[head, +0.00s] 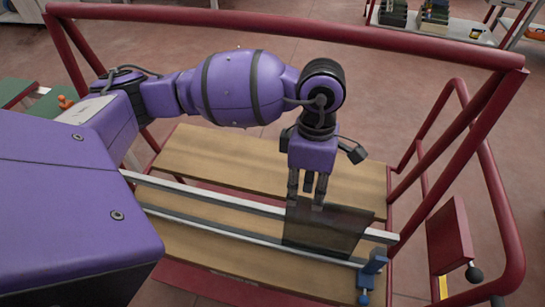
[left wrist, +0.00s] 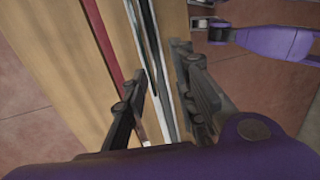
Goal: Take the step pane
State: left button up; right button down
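The step pane (head: 325,232) is a dark, see-through sheet standing on edge between the pale rails of a wooden-decked cart, near their right end in the head view. My left gripper (head: 308,192) points down at its top edge, with the fingertips overlapping that edge in the picture. In the left wrist view the fingers of my left gripper (left wrist: 168,95) stand apart, with thin edge-on strips running between them. I cannot tell whether they touch the pane. My right gripper (left wrist: 202,14) shows small at the top of the left wrist view, its dark fingers apart and empty.
The cart has wooden boards (head: 220,160), pale rails (head: 215,195) and a red tubular frame (head: 300,27) behind my arm. A blue clamp (head: 371,270) sits at the rail's right end. A red box (head: 449,237) hangs on the right frame. A shelf (head: 450,27) stands beyond.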

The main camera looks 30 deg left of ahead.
aim_at(306, 204)
pick_arm(q)
jog(key=shift+w+a+r, duration=0.15)
jog(key=shift+w+a, duration=0.2)
jog(key=shift+w, duration=0.05)
jog(key=f, duration=0.7)
jog(key=shift+d+f+p, duration=0.15)
jog(key=shift+d+p, duration=0.15)
jog(key=shift+d, duration=0.1)
grip_shut()
